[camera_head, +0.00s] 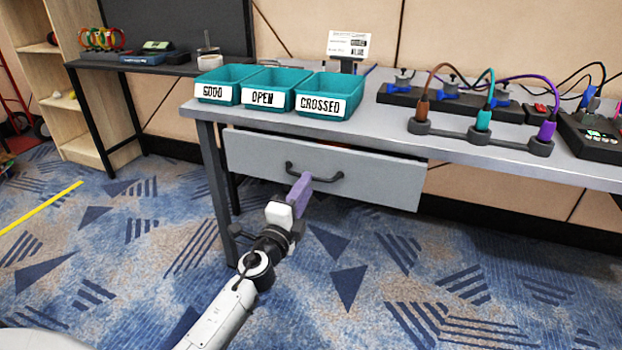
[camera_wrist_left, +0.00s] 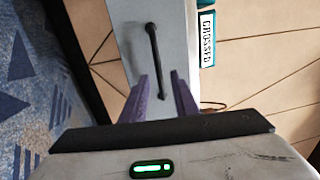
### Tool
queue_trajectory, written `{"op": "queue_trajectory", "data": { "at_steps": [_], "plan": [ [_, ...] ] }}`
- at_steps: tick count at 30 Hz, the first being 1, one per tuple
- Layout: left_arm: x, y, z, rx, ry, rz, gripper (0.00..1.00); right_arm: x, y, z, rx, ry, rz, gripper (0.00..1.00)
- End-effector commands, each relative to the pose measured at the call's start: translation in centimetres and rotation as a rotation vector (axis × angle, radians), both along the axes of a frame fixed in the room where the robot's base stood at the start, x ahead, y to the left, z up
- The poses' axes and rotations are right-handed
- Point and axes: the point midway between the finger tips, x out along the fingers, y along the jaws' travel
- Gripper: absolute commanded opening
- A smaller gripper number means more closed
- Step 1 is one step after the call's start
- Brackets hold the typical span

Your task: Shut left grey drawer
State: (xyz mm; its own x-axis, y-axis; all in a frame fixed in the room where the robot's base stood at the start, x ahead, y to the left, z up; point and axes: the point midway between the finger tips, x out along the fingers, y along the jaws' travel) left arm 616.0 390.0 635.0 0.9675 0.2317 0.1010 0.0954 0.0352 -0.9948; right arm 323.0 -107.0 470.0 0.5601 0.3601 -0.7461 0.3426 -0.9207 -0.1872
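The left grey drawer (camera_head: 380,185) hangs under the grey table in the head view, and its front stands slightly out, with a narrow gap showing along its top edge. Its dark bar handle (camera_head: 326,179) is across the front; the handle also shows in the left wrist view (camera_wrist_left: 153,55). My left gripper (camera_head: 304,182) is at the handle, with its purple fingers in front of the drawer. In the left wrist view the fingers (camera_wrist_left: 159,76) are spread apart, with one end of the handle seen between them. Contact cannot be told. My right gripper is in neither view.
Teal bins labelled GOOD (camera_head: 222,85), OPEN (camera_head: 268,90) and CROSSED (camera_head: 328,95) stand on the table (camera_head: 375,130) above the drawer. Cables and connectors (camera_head: 482,125) lie to their right. A table leg (camera_head: 218,190) is left of the drawer. The carpet in front is clear.

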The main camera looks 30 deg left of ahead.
Motion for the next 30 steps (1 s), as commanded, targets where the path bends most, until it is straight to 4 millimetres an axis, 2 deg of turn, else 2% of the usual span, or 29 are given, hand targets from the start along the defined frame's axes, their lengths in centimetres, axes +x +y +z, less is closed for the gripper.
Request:
{"op": "queue_trajectory", "data": {
  "at_steps": [3, 9, 19, 20, 24, 30],
  "plan": [
    [2.1, 0.5, 0.2, 0.000, -0.002, 0.000, 0.27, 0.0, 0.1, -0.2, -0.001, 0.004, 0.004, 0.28],
    [4.2, 1.0, 0.4, -0.002, 0.000, 0.000, 0.27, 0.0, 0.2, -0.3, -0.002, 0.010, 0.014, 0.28],
    [4.6, 1.1, 0.4, -0.002, 0.001, 0.000, 0.27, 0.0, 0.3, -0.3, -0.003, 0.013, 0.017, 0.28],
    [4.6, 1.1, 0.4, -0.002, 0.001, 0.000, 0.25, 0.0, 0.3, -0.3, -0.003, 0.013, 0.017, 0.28],
    [4.6, 1.1, 0.4, -0.002, 0.001, 0.000, 0.02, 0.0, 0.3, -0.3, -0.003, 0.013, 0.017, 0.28],
    [4.5, 1.1, 0.4, -0.002, 0.001, 0.000, 0.00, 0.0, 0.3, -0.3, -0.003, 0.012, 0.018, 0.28]
  ]
}}
